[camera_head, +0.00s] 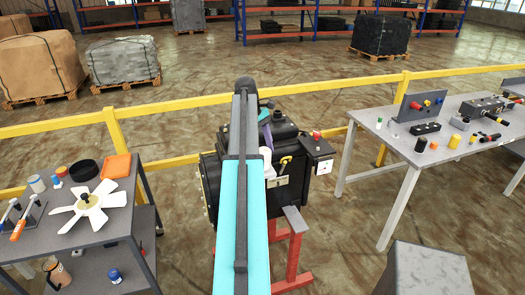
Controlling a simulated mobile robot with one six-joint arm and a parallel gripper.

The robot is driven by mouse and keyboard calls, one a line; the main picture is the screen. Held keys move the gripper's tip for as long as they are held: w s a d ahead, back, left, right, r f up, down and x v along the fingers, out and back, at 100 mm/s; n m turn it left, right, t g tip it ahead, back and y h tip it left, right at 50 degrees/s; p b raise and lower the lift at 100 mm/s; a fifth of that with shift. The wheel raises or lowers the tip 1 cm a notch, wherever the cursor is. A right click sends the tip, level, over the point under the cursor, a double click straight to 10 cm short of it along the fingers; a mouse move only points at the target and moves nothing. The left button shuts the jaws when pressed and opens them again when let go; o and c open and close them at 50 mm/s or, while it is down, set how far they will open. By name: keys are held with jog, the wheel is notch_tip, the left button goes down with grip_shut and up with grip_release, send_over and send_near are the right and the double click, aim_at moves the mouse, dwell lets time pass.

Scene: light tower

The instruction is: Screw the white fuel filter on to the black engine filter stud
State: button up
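The black engine (290,150) stands on a red stand behind my raised arm. A small white rounded part (267,158) shows just right of my arm against the engine's front; it may be the white fuel filter, but I cannot tell whether it is held or touches a stud. The filter stud cannot be made out. My gripper is hidden behind my arm, so its fingers and anything between them do not show.
A grey cart (88,238) at left holds a white fan, an orange tray (115,166) and small parts. A grey table (440,150) at right carries several fittings. A yellow rail (160,108) runs behind. A grey box (428,270) stands front right.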

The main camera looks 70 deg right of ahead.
jog(key=shift+a+r+n+h, duration=0.1)
jog(key=shift+n+h, duration=0.6)
jog(key=shift+n, duration=1.9)
jog(key=n, duration=0.2)
jog(key=n+h, duration=0.1)
jog(key=n, duration=0.2)
jog(key=shift+a, duration=0.2)
jog(key=shift+s+n+t+h, duration=0.1)
jog(key=shift+n+t+h, duration=0.2)
jog(key=shift+n+t+h, duration=0.4)
jog(key=shift+n+t, duration=0.1)
jog(key=shift+n, duration=1.8)
